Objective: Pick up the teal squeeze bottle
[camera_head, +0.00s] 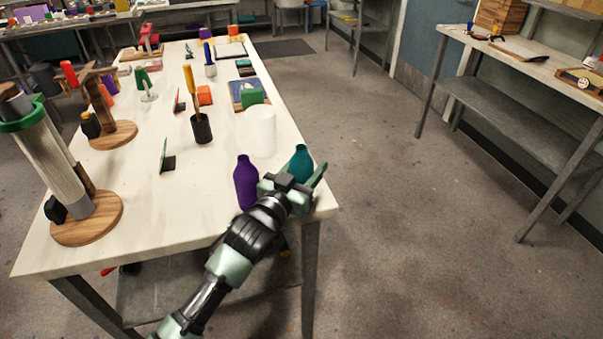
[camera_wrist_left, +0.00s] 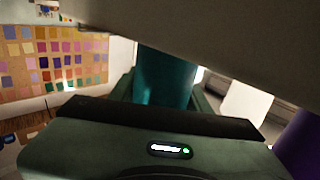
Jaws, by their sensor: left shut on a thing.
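The teal squeeze bottle (camera_head: 301,161) stands upright at the table's near right corner. My left gripper (camera_head: 296,184) is at the bottle and shut on it; the arm hides the bottle's lower part. In the left wrist view, the bottle (camera_wrist_left: 164,78) is between the green fingers of the gripper (camera_wrist_left: 165,100), close behind the gripper body. I cannot tell whether its base touches the table. My right gripper does not show.
A purple bottle (camera_head: 245,183) stands just left of my gripper. A white cylinder (camera_head: 262,132) is behind the teal bottle. A black cup (camera_head: 201,128) and wooden stands (camera_head: 90,220) are farther left. Open floor (camera_head: 400,240) lies right of the table.

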